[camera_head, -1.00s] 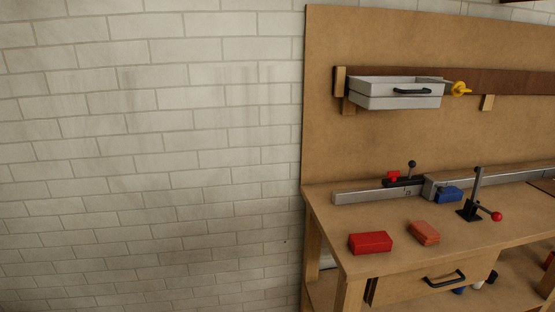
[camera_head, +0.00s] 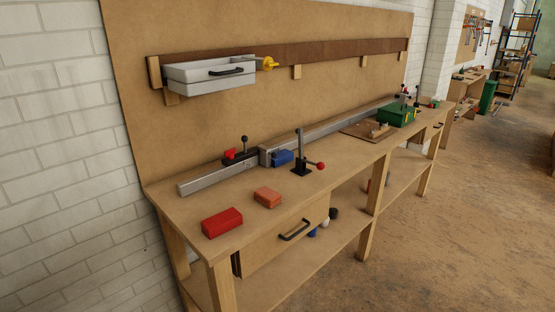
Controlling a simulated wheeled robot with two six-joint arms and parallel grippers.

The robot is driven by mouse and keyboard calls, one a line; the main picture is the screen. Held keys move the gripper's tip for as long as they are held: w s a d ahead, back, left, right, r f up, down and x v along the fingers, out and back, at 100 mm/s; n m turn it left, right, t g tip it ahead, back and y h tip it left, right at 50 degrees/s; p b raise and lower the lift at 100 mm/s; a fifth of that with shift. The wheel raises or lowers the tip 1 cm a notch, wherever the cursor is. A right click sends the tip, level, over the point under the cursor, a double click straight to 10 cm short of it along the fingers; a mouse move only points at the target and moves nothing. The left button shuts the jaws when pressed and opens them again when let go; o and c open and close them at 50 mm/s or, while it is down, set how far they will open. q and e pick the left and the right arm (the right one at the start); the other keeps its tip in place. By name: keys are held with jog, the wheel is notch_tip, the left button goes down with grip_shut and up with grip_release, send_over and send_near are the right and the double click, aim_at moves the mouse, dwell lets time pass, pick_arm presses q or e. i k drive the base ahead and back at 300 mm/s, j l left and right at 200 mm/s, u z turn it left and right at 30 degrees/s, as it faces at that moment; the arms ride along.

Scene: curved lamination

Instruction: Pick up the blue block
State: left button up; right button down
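The blue block (camera_head: 283,157) sits on the workbench top, against the front of the grey metal rail (camera_head: 215,178), just left of a black upright clamp (camera_head: 301,160) with a red knob. It looks small from here, and its underside cannot be made out. Neither of my grippers shows in the head view.
A red block (camera_head: 221,223) and an orange block (camera_head: 267,197) lie near the front edge of the workbench (camera_head: 185,205). A drawer (camera_head: 285,238) is below. A grey tray (camera_head: 211,78) hangs on the backboard. A green box (camera_head: 397,116) stands farther right. Open floor (camera_head: 450,220) lies at right.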

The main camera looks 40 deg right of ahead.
aim_at(283, 157)
jog(key=i+l, duration=0.1)
jog(key=l, duration=1.1)
jog(key=i+l+u, duration=0.15)
jog(key=l, duration=2.3)
jog(key=i+u, duration=0.05)
jog(key=i, duration=0.05)
